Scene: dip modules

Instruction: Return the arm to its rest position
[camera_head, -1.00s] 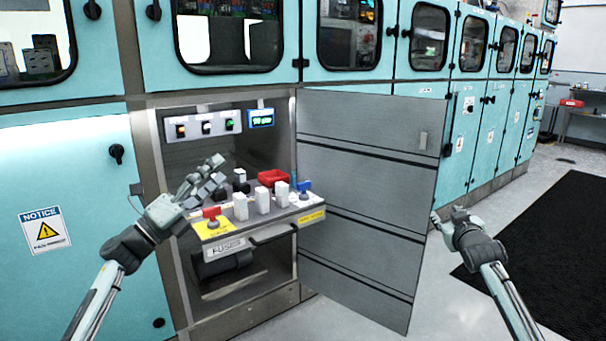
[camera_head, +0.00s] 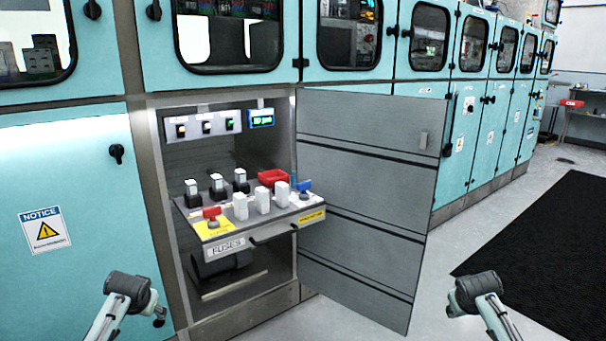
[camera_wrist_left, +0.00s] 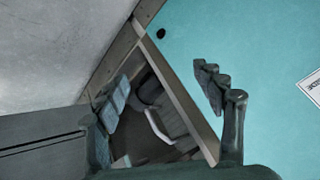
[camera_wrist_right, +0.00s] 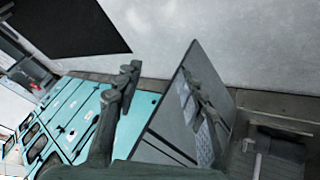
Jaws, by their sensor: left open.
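My left arm (camera_head: 128,288) is drawn back to the lower left of the head view, in front of the teal cabinet and well clear of the fuse tray (camera_head: 228,247). In the left wrist view my left gripper (camera_wrist_left: 163,84) has its fingers spread with nothing between them. My right arm (camera_head: 476,288) is at the lower right of the head view, above the floor. In the right wrist view my right gripper (camera_wrist_right: 160,76) is also spread and empty. The fingers of both are mostly hidden in the head view.
The tray holds several white-topped modules, a red bin (camera_head: 272,178), a red-handled piece (camera_head: 212,212) and a blue-handled piece (camera_head: 303,186). A grey cabinet door (camera_head: 365,200) stands open to its right. Floor around a black mat (camera_head: 550,250) is clear.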

